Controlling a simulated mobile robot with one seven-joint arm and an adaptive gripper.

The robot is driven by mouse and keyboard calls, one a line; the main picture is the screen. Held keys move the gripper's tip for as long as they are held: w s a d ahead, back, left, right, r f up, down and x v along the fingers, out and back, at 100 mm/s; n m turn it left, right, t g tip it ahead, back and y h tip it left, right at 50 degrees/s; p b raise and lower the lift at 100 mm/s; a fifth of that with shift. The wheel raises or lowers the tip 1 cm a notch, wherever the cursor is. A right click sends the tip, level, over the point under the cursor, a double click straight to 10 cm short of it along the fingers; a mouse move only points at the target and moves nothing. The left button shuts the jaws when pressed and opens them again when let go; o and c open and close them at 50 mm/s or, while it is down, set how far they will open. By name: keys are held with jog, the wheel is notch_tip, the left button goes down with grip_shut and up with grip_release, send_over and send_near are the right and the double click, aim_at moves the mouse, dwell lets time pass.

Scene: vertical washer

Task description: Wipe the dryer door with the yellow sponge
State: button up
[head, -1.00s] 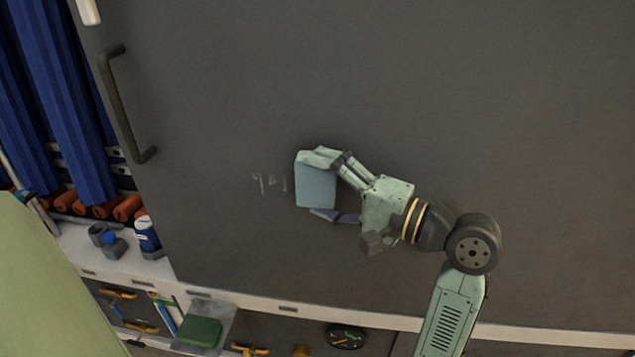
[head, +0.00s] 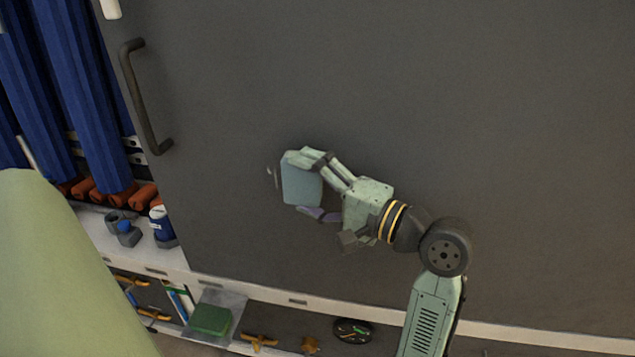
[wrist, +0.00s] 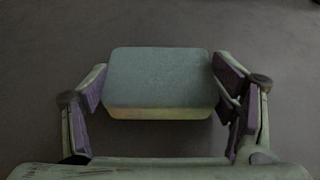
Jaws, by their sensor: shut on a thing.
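The sponge (head: 301,184) is blue-grey on its broad face in the head view. In the wrist view the sponge (wrist: 160,82) shows the same blue-grey face and a yellowish lower edge. My gripper (head: 303,183) is shut on it, with a finger at each of two opposite sides. The sponge is at the large dark grey door (head: 450,110); whether it presses on the surface is hard to tell. Faint white marks (head: 272,176) show on the door just left of the sponge. The sponge and gripper hide the door behind them.
A dark bar handle (head: 139,95) stands out at the door's left edge. Blue curtains (head: 75,100), orange rolls (head: 120,196) and a blue-white can (head: 161,224) are at the left. A green block (head: 210,319) lies below. The door right of my arm is clear.

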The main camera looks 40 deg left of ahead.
jog(key=shift+s+a+p, duration=0.4)
jog(key=shift+s+a, duration=0.25)
jog(key=shift+a, duration=0.4)
jog(key=shift+s+a+p, duration=0.4)
jog(key=shift+s+a, duration=0.3)
jog(key=shift+a, duration=0.35)
jog(key=shift+s+a+p, duration=0.4)
jog(key=shift+s+a, duration=0.25)
jog(key=shift+a, duration=0.4)
jog(key=shift+d, duration=0.1)
jog(key=s+d, duration=0.1)
jog(key=s+d+p, duration=0.1)
jog(key=s, duration=0.1)
jog(key=s+d+p, duration=0.1)
jog(key=s, duration=0.1)
jog(key=shift+s+p, duration=0.15)
jog(key=shift+p, duration=0.15)
